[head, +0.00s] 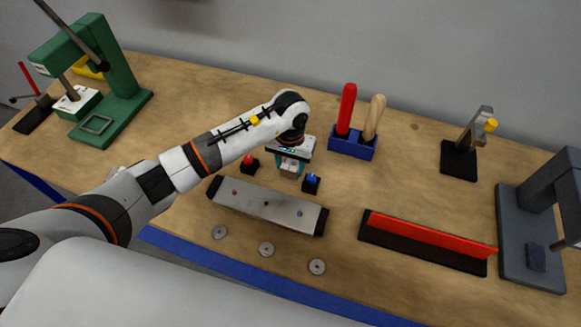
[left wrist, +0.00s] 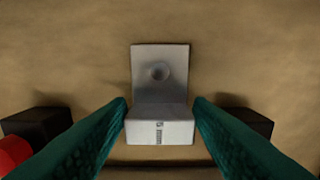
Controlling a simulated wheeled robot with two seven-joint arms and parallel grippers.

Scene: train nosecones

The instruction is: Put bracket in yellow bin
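In the left wrist view a small grey L-shaped bracket (left wrist: 160,85) lies on the wooden table, with a round hole in its flat plate and a printed mark on its front face. My left gripper (left wrist: 160,115) is open, its teal fingers on either side of the bracket's near end with small gaps. A yellow container (head: 90,68), partly hidden behind the green press, shows at the far left. My right gripper is not in view.
A red button (head: 249,162) and a blue button (head: 311,182) flank my left gripper. A grey metal fixture (head: 268,206) lies in front. A blue holder (head: 352,145) with two handles stands behind right. The green press (head: 115,95) stands left.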

